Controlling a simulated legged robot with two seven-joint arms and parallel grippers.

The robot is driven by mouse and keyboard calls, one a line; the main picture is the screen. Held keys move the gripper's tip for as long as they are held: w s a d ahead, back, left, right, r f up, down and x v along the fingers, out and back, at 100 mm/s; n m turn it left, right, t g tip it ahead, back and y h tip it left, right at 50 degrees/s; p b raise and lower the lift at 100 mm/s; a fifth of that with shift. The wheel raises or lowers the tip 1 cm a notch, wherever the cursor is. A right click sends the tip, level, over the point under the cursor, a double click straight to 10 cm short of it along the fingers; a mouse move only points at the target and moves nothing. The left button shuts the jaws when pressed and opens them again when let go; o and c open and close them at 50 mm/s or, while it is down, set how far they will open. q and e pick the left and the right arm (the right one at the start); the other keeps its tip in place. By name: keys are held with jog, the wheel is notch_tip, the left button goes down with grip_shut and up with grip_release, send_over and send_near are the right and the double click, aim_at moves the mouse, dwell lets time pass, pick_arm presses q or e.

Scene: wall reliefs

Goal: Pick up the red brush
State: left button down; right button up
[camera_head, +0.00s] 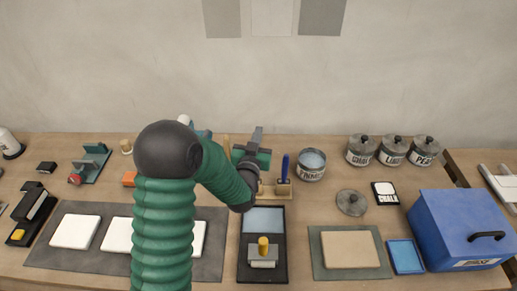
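My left arm rises from the bottom and bends right. Its gripper (256,146) is over the brush rack at the back of the table. I cannot make out its fingers well enough to say whether it is open or shut. No red brush can be made out; the gripper and arm cover part of the rack. A blue-handled brush (285,167) stands upright in the wooden rack (268,190), just right of the gripper. A tan handle (226,147) shows left of the gripper. My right gripper is not in view.
A labelled open tin (311,165) stands close right of the rack. Several lidded tins (391,150) stand farther right, near a blue box (465,229). A dark tray (244,268) lies in front of the rack. White tiles (75,231) lie on a grey mat (50,253) at left.

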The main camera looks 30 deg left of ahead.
pick_arm(q)
jog(key=c, duration=2.2)
grip_release()
jog(key=shift+s, duration=0.35)
jog(key=c, duration=1.7)
grip_release()
jog(key=shift+s+r, duration=0.15)
jog(key=shift+s, duration=0.1)
jog(key=o, duration=0.7)
jog(key=shift+w+d, duration=0.1)
jog(key=shift+w, duration=0.05)
jog(key=o, duration=0.6)
jog(key=shift+c, duration=0.2)
